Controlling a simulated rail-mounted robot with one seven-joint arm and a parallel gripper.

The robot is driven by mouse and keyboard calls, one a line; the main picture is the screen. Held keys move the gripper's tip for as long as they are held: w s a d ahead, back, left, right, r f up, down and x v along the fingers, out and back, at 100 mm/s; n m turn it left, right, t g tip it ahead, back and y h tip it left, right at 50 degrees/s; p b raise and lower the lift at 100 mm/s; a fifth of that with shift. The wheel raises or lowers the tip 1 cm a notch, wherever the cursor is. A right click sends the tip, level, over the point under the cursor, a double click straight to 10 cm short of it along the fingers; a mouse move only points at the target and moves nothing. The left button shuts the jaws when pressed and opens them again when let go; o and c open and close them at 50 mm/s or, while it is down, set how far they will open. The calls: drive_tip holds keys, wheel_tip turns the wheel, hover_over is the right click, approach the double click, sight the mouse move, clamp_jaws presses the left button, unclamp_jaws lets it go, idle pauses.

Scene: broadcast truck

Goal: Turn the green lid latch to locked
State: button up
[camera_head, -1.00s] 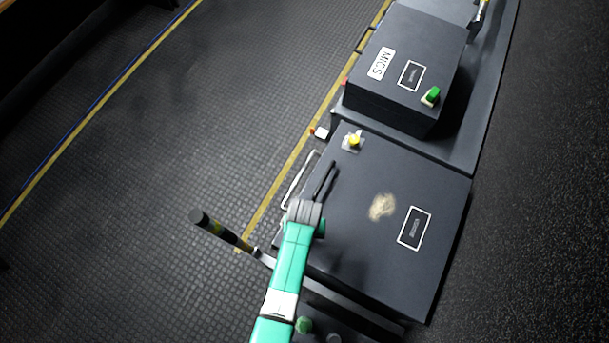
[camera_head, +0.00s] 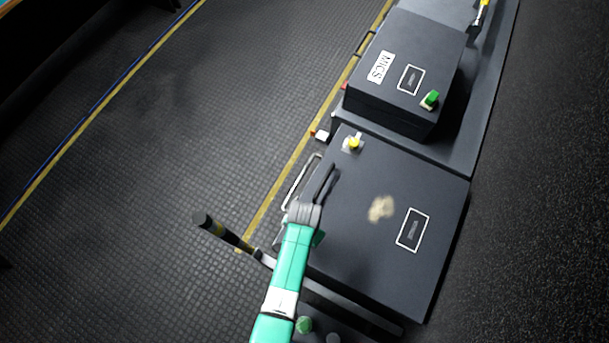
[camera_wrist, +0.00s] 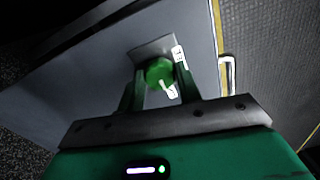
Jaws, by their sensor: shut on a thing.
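A green lid latch (camera_wrist: 159,71) sits on a small grey plate (camera_wrist: 150,48) on a dark case lid, in the wrist view. My gripper (camera_wrist: 160,76) has one finger on each side of it and is shut on it. A white pointer mark and small white labels show beside the knob, partly hidden by the right finger; the wording is too small to read. In the head view my gripper (camera_head: 325,180) is over the left edge of the near dark case (camera_head: 375,265), and the held latch is not clearly visible there.
A yellow latch (camera_head: 353,143) is on the near case's far corner. Behind it stands a case labelled MICS (camera_head: 400,50) with another green latch (camera_head: 431,98). A dark-handled lever (camera_head: 222,231) sticks out left of my arm. The floor at left is clear.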

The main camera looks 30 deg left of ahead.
idle(0.4)
drive_tip(key=o, duration=1)
wheel_tip(320, 180, up, 8)
drive_tip(key=shift+f+p, duration=0.1)
drive_tip(key=shift+p, duration=0.55)
